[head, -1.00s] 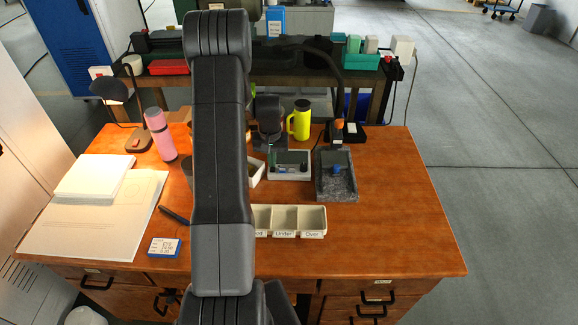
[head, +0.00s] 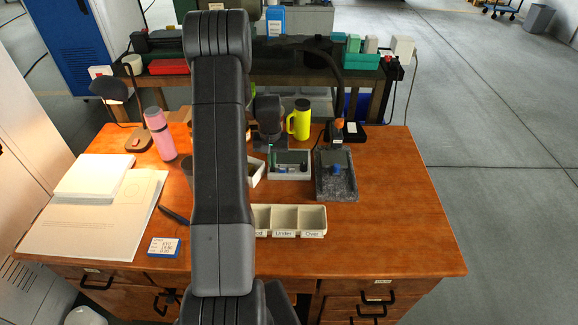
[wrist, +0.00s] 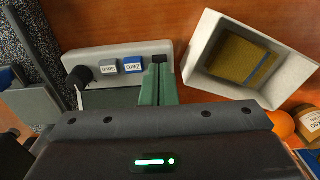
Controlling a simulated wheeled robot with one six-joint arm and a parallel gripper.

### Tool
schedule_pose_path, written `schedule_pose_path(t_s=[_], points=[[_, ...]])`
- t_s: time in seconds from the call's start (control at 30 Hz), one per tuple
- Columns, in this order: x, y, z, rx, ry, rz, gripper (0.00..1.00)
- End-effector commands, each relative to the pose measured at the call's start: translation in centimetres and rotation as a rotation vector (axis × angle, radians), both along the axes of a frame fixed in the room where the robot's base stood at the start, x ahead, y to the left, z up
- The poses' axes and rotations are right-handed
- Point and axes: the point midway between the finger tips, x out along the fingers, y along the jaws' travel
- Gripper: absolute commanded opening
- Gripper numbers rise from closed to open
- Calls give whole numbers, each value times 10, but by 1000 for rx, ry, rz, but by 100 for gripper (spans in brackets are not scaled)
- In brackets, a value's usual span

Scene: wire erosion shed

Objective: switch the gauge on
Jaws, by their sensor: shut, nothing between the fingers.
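The gauge's grey box (head: 291,176) lies on the wooden desk in the head view. In the wrist view the gauge's grey panel (wrist: 117,57) carries a black round knob (wrist: 80,76), a grey button (wrist: 108,66) and a blue button marked Zero (wrist: 133,65). Part of its dark display (wrist: 112,100) shows below them. My gripper (wrist: 159,62) is shut and empty, its green fingers over the panel's right end, right of the blue button. I cannot tell whether the tips touch. In the head view my gripper (head: 270,150) is partly hidden by my arm.
A granite stand (head: 323,190) with a blue part is close right of the gauge. A pale open box (wrist: 203,55) is beside the gauge. A three-part tray (head: 298,234) lies in front, and a yellow mug (head: 299,120) stands behind. The desk's right side is clear.

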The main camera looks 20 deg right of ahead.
Motion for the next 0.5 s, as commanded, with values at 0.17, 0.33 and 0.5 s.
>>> schedule_pose_path(t_s=[0.17, 0.33, 0.5], points=[[0, 0, -4, 0, 0, 0, 0], [0, 0, -6, 0, 0, 0, 0], [0, 0, -9, 0, 0, 0, 0]])
